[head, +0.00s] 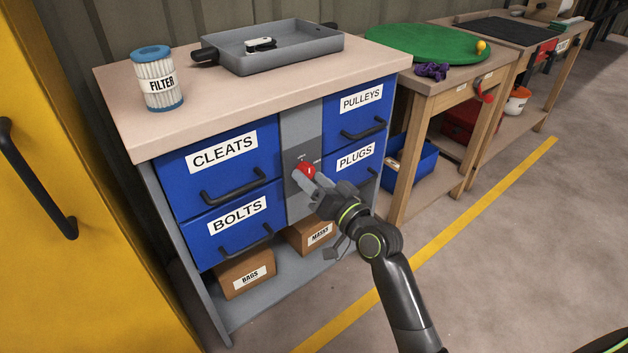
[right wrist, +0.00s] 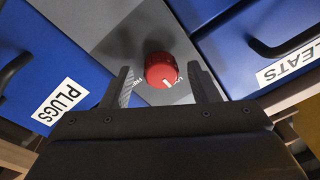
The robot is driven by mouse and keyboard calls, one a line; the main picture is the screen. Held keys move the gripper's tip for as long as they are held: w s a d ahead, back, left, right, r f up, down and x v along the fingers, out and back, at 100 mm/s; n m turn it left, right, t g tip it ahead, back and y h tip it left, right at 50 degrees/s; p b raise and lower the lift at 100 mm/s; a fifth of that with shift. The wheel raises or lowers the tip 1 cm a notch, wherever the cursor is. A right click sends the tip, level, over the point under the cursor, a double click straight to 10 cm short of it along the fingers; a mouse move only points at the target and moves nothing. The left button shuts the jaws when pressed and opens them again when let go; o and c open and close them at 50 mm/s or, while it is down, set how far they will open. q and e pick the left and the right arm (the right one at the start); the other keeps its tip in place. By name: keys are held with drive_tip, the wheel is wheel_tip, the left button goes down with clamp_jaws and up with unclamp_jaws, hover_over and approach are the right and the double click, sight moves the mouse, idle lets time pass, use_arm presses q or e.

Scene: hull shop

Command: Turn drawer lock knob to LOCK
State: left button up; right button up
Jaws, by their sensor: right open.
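The red lock knob (head: 303,169) sits on the grey panel (head: 302,125) between the blue drawers. In the right wrist view the knob (right wrist: 161,68) carries a white mark pointing down and slightly right, with small partly hidden lettering on both sides. The exact setting is hard to tell. My right gripper (head: 312,179) is in front of the knob. In the right wrist view the fingers of my right gripper (right wrist: 160,82) are open, one on each side of the knob, with gaps showing. My left gripper is not in view.
Drawer handles, such as the PLUGS handle (head: 366,180) and CLEATS handle (head: 234,187), stick out near the knob. A filter (head: 158,78) and a grey tray (head: 270,60) stand on top. Cardboard boxes (head: 245,272) sit below. The floor at right is clear.

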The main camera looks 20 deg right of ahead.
drive_tip(key=v, duration=1.7)
drive_tip(key=shift+s, duration=0.2)
drive_tip(key=shift+d, duration=0.1)
